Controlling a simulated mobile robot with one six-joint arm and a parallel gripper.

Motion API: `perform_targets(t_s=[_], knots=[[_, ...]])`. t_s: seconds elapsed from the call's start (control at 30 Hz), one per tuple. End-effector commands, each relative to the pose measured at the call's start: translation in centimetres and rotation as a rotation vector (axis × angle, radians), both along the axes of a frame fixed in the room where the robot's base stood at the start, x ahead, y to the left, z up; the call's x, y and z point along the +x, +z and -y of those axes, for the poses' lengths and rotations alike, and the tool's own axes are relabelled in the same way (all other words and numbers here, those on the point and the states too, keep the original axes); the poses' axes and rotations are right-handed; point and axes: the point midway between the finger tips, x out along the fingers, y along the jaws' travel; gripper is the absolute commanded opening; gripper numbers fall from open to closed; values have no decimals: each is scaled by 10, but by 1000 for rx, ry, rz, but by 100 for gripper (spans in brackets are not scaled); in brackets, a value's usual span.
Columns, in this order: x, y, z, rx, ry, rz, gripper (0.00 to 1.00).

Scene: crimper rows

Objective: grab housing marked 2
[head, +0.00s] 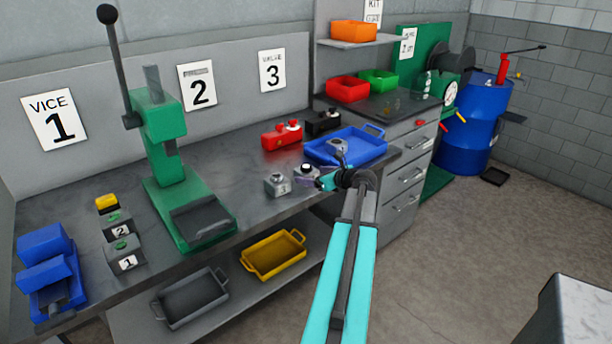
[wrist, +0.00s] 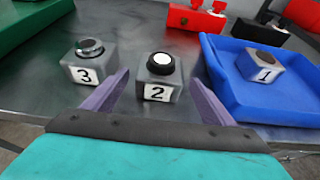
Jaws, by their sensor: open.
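The housing marked 2 (wrist: 157,92) is a small grey block with a black and white round top. It stands upright on the workbench, and it also shows in the head view (head: 306,173). My gripper (wrist: 158,78) is open, with its purple fingers on either side of this housing. Whether a finger touches it I cannot tell. The housing marked 3 (wrist: 88,66) has a metal ring on top and stands just left of the left finger. The housing marked 1 (wrist: 264,68) sits in the blue tray (wrist: 222,88) to the right.
Red (head: 282,135) and black (head: 322,122) units stand behind. A green press (head: 160,135) is on the left. Two grey boxes numbered 2 (head: 117,225) and 1 (head: 124,256) stand beside a blue vice (head: 47,262). The blue tray wall is close to my right finger.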

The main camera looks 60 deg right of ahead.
Motion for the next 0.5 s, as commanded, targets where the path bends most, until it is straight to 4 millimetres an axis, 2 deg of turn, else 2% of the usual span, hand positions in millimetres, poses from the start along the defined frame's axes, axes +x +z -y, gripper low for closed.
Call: perform_targets(t_s=[0.3,0.5], knots=[[33,-12,10,0,1,-1,78],[40,-15,11,0,2,0,78]])
